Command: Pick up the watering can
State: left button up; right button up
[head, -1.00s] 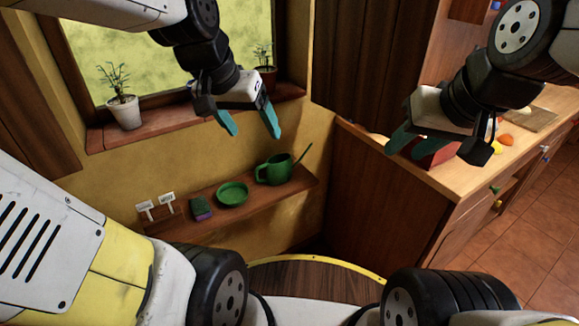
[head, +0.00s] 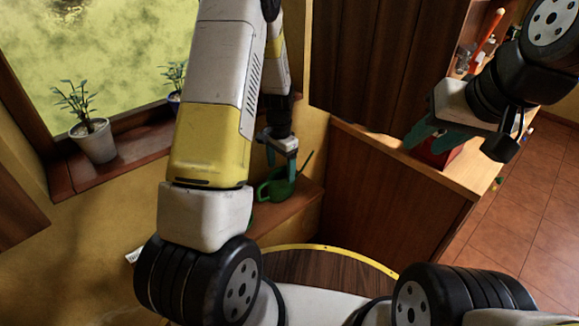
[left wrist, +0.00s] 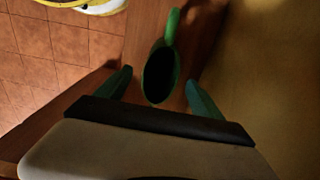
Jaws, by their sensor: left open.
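The green watering can (head: 279,188) stands on the wooden wall shelf (head: 290,212), its spout rising to the right. My left gripper (head: 281,165) is open, pointing down just above the can. My left arm hides the rest of the shelf in the head view. My right gripper (head: 432,142) is at the right above the counter, its teal fingers apart.
A wooden cabinet with a light counter (head: 385,145) stands right of the shelf. A red object (head: 443,155) is on it behind my right gripper. A potted plant (head: 94,140) stands on the window sill (head: 130,155); another is partly behind my left arm.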

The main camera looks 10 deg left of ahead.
aim_at(281, 182)
pick_arm(q)
notch_tip(281, 182, down, 6)
jog(key=shift+f, duration=0.25)
jog(key=shift+c, duration=0.3)
grip_shut()
